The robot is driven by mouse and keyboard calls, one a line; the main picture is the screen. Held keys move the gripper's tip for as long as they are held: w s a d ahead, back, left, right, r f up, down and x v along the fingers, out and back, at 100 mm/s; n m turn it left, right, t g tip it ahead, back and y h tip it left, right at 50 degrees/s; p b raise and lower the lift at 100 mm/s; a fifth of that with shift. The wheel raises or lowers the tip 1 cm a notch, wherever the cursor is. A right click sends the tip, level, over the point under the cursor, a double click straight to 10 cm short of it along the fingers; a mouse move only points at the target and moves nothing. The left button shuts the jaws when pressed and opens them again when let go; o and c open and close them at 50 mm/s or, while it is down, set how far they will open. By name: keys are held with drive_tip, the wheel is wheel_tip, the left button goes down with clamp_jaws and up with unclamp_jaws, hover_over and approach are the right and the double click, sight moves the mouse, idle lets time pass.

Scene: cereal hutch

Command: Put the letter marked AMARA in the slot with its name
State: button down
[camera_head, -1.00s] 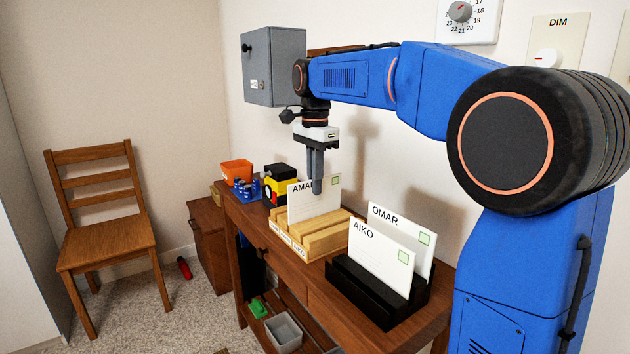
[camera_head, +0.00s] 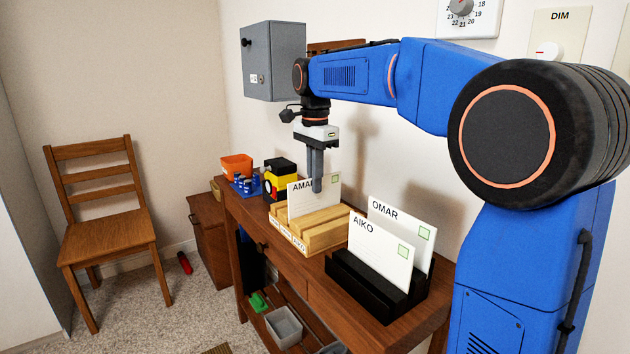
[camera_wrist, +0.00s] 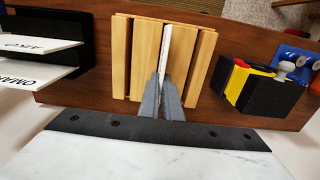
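The white AMARA letter (camera_head: 299,203) stands upright at the wooden rack (camera_head: 329,236), toward its far end; the end of its name is hidden behind a finger. My gripper (camera_head: 317,186) points straight down, its fingers closed on the letter's two faces. In the wrist view my gripper (camera_wrist: 162,92) has the letter (camera_wrist: 166,50) edge-on between its fingers, above a gap between the slats of the rack (camera_wrist: 121,60). The letter's lower edge is hidden by the slats. Small name labels run along the rack's front; most are too small to read.
A black holder (camera_head: 365,289) nearer the camera carries the AIKO letter (camera_head: 380,254) and OMAR letter (camera_head: 405,228). A yellow, black and red object (camera_head: 279,181) stands just beyond the rack, with an orange bin (camera_head: 237,167) behind. The wall is behind the desk.

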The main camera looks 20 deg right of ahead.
drive_tip(key=shift+f, duration=0.65)
idle(0.3)
drive_tip(key=c, duration=1.5)
unclamp_jaws()
drive_tip(key=shift+r, duration=2.5)
